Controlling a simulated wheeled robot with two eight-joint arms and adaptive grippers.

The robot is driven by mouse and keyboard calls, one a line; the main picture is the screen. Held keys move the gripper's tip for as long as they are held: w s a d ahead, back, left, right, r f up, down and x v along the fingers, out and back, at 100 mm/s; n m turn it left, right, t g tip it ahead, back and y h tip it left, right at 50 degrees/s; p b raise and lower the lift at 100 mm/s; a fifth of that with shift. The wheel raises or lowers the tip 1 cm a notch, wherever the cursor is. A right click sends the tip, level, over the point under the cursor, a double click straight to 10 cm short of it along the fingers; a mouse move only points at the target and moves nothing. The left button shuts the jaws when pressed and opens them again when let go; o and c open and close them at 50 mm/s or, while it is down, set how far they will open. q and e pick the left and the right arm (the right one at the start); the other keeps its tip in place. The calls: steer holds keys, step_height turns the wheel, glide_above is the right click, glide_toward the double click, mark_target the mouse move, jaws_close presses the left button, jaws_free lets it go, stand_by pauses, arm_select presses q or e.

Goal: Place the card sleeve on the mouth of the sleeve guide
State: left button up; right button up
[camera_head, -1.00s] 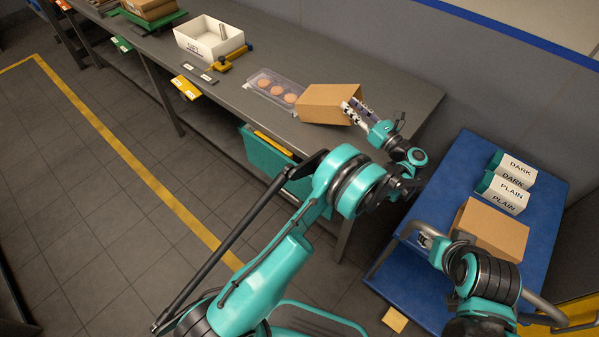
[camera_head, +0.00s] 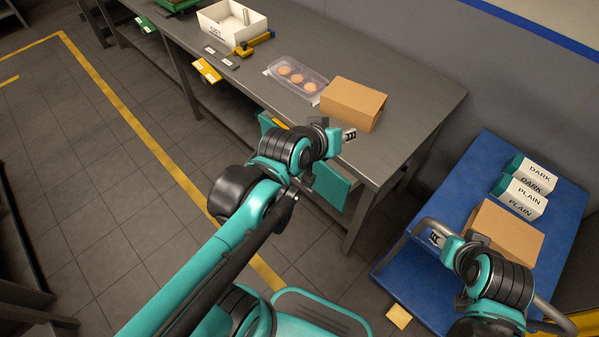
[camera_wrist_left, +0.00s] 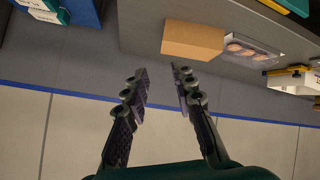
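A brown card sleeve (camera_head: 352,104) rests level on the grey bench near its right end. It also shows in the left wrist view (camera_wrist_left: 193,40). A clear tray (camera_head: 318,97) with three round biscuits lies just left of the sleeve; I cannot tell if they touch. I cannot make out the sleeve guide separately from this clear plastic. My left gripper (camera_head: 349,134) is just off the sleeve's near side; in the left wrist view its fingers (camera_wrist_left: 160,84) are apart and empty.
The blue cart (camera_head: 455,190) carries another brown card box (camera_head: 505,235) and white cartons marked DARK (camera_head: 530,177) and PLAIN (camera_head: 525,199). A white bin (camera_head: 225,27) and a yellow-black tool (camera_head: 252,44) stand further left on the bench. The bench's right end is bare.

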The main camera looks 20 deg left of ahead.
arm_select(q)
steer(key=s+a+f+m+g+y, duration=0.2)
steer(key=s+a+f, duration=0.3)
steer(key=s+f, duration=0.3)
steer(key=s+g, duration=0.1)
steer(key=s, duration=0.2)
steer(key=shift+s+m+g, duration=0.15)
steer(key=shift+m+g, duration=0.15)
